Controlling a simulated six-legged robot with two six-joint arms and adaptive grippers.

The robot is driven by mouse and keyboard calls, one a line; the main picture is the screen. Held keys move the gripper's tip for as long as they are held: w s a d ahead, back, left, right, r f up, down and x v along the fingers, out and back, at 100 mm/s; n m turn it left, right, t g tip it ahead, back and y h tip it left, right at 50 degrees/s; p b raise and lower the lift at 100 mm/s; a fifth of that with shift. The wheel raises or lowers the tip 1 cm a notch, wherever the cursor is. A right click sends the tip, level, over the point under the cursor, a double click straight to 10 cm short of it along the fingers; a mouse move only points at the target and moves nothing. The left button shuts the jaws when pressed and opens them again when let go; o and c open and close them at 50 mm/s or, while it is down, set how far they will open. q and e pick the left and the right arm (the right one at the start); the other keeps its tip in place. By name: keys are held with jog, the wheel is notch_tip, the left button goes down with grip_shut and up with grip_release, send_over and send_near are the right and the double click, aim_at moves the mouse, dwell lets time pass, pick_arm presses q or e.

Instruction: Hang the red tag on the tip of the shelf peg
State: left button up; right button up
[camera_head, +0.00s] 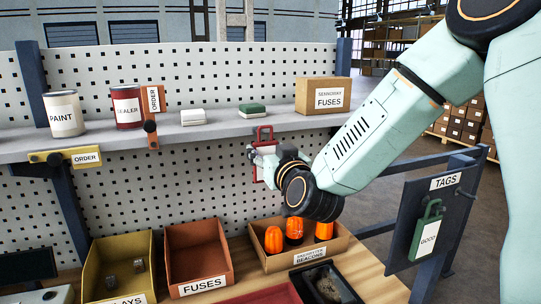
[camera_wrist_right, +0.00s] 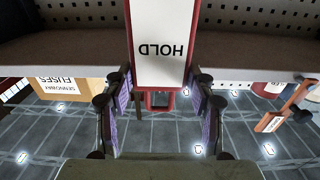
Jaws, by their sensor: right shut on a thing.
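The red tag (camera_head: 264,133) is at the front edge of the shelf, in the grip of my right gripper (camera_head: 262,156). In the right wrist view the tag (camera_wrist_right: 160,45) shows a white face reading HOLD upside down, with a red loop (camera_wrist_right: 158,101) between the two fingers (camera_wrist_right: 160,112). My right gripper is shut on it. In the head view the fingers cover part of the tag. I cannot make out a free peg tip beside the red tag. My left gripper is not in view.
The shelf (camera_head: 225,128) holds paint and sealer cans, two small blocks and a fuses box (camera_head: 322,96). Bins (camera_head: 197,257) stand below. A tags board (camera_head: 433,222) with a green GOOD tag stands right.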

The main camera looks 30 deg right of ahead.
jog(key=shift+w+a, duration=0.3)
jog(key=shift+w, duration=0.45)
jog(key=shift+w+d+f+b, duration=0.35)
jog(key=shift+w+d+b, duration=0.15)
jog(key=shift+w+d, duration=0.2)
jog(key=shift+w+a+f, duration=0.1)
jog(key=shift+w+a, duration=0.15)
jog(key=shift+a, duration=0.15)
jog(key=shift+s+d, duration=0.1)
jog(key=shift+d, duration=0.3)
jog(key=shift+a, duration=0.2)
